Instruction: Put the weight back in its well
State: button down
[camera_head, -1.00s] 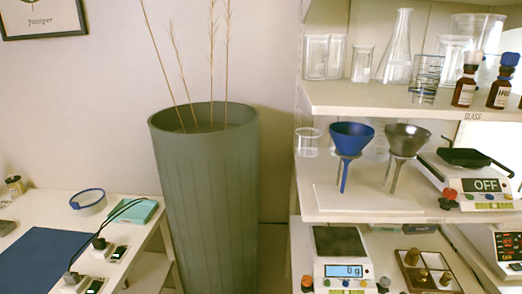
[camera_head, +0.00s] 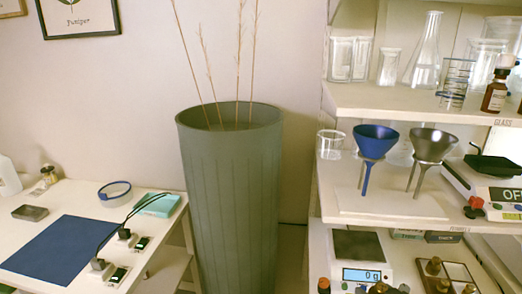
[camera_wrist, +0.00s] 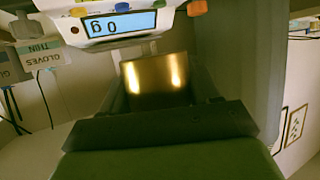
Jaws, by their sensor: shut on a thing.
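The weight (camera_wrist: 155,82) is a shiny brass block in the wrist view, held between the jaws of my gripper (camera_wrist: 155,70). My gripper is shut on it; the dark gripper body hides its near end. My gripper is not in the head view. The weight box (camera_head: 470,268) is at the lower right of the head view, on the shelf right of the scale. Several brass weights (camera_head: 434,266) stand in it. The frame edge cuts it off, so I cannot tell which well is empty. The wrist view does not clearly show the box.
A scale (camera_head: 358,246) reading 0 g stands left of the box; its display also shows upside down in the wrist view (camera_wrist: 120,23). A tall green planter (camera_head: 235,200) stands left of the shelves. Funnels (camera_head: 375,137) stand on the shelf above. A blue mat (camera_head: 62,250) lies on the left table.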

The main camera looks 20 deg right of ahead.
jog(key=w+a+n+y, duration=0.2)
jog(key=w+a+y, duration=0.1)
jog(key=w+a, duration=0.9)
jog(key=w+a+n+y, duration=0.1)
jog(key=w+a, duration=0.1)
jog(key=a, duration=0.7)
jog(key=w+a+n+y, duration=0.1)
jog(key=w+a, duration=0.1)
jog(key=a, duration=0.8)
jog(key=shift+w+f+n+y, duration=0.15)
jog(key=shift+f+n+y, duration=0.15)
jog(key=shift+f+n, duration=0.15)
